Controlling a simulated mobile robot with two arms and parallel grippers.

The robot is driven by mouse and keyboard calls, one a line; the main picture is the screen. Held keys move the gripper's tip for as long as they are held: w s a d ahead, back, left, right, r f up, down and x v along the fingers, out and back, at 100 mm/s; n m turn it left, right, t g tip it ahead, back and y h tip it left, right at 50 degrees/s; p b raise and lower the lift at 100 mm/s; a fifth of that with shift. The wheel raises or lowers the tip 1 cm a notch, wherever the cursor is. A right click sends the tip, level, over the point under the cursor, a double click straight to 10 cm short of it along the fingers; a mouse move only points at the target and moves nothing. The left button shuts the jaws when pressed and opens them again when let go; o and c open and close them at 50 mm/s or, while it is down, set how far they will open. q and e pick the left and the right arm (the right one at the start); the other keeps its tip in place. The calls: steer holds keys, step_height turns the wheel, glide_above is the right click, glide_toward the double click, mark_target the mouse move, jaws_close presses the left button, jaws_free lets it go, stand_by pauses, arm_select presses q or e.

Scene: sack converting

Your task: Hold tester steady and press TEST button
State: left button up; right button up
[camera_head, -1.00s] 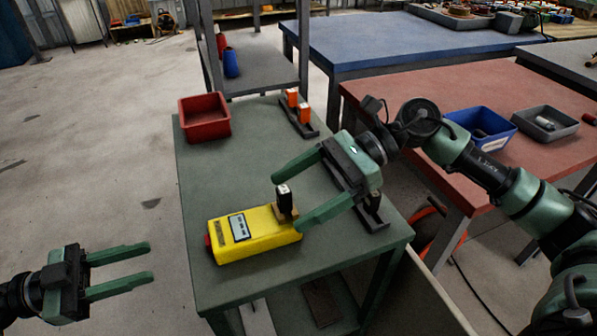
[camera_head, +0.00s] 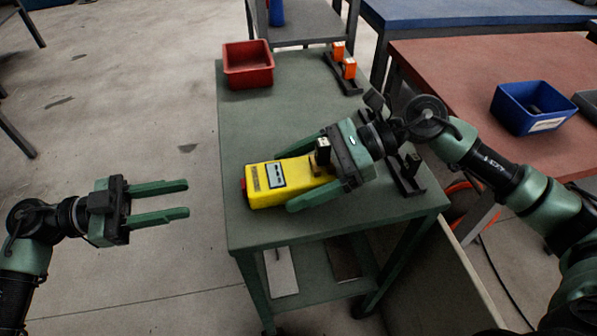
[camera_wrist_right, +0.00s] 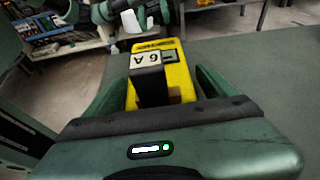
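A yellow tester (camera_head: 296,187) with a small display (camera_head: 276,175) lies on the green cart. A red button (camera_head: 243,187) shows at its left end. A black block (camera_head: 322,150) stands at its right end; in the right wrist view the block (camera_wrist_right: 150,80) is marked "6 A". My right gripper (camera_head: 284,181) is open, its fingers on either side of the tester. In the right wrist view there are gaps between the tester (camera_wrist_right: 182,78) and the fingers. My left gripper (camera_head: 188,199) is open and empty, left of the cart, pointing at the tester's button end.
A red bin (camera_head: 248,66) sits at the cart's back left. A rack with orange-topped blocks (camera_head: 348,68) is at the back right, another dark rack (camera_head: 405,180) beside my right wrist. The cart top (camera_head: 265,125) between bin and tester is clear. A blue bin (camera_head: 530,110) stands on the red table.

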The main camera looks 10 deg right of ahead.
steer(key=c, duration=1.5)
arm_select(q)
jaws_close()
